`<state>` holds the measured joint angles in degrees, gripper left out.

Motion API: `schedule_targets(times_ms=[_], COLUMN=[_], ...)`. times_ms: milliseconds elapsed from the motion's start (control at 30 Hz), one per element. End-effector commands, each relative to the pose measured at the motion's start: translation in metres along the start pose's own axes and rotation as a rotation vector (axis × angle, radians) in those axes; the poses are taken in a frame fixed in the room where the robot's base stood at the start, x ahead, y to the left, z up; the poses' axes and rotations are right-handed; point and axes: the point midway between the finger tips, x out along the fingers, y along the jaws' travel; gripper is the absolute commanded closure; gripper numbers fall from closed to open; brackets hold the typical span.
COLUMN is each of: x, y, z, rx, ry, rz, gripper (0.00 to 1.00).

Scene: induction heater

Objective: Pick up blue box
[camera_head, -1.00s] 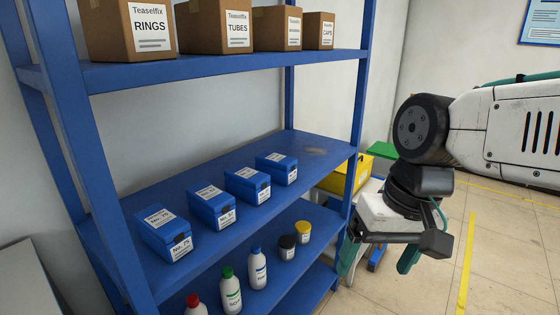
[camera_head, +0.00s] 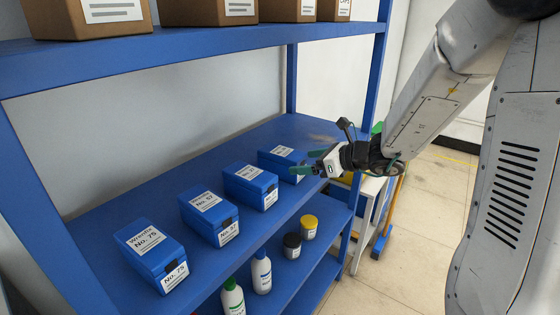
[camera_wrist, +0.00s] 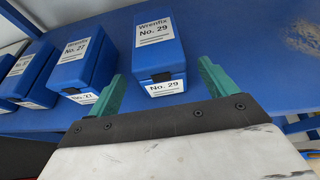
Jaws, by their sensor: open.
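Several blue boxes with white labels stand in a row on the middle blue shelf. The rightmost box (camera_head: 281,162) is labelled "No. 29" in the wrist view (camera_wrist: 158,58). Left of it is the "No. 27" box (camera_head: 249,186), also seen in the wrist view (camera_wrist: 83,63). Further left are the "No. 57" box (camera_head: 208,216) and the "No. 75" box (camera_head: 150,254). My gripper (camera_head: 301,163) is at the shelf's front edge by the No. 29 box. In the wrist view its green fingers (camera_wrist: 157,83) are open and empty, pointing at that box's front, one to each side.
The blue shelf board (camera_head: 110,213) has free room right of the No. 29 box. An upper shelf (camera_head: 200,52) with cardboard boxes (camera_head: 95,12) hangs above. A blue post (camera_head: 370,100) stands at the right. Bottles (camera_head: 261,272) and jars (camera_head: 309,228) stand below.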

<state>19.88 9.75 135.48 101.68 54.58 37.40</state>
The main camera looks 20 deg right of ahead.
Motion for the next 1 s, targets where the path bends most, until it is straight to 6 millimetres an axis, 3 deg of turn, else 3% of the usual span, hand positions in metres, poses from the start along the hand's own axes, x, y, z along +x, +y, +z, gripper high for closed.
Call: schedule_targets(times_ms=[400,733,767,967,1000], x=[0.056,0.064,0.064,0.064,0.064], y=[0.0,-0.001,-0.001,-0.001,-0.001], z=[0.01,0.011,0.011,0.011,0.011], rx=[-0.003,-0.005,-0.005,-0.005,-0.005], ry=[0.001,0.001,0.001,0.001,-0.001], rz=[0.005,0.002,0.002,0.002,0.002], gripper=[0.15,0.15,0.21,0.77,0.79])
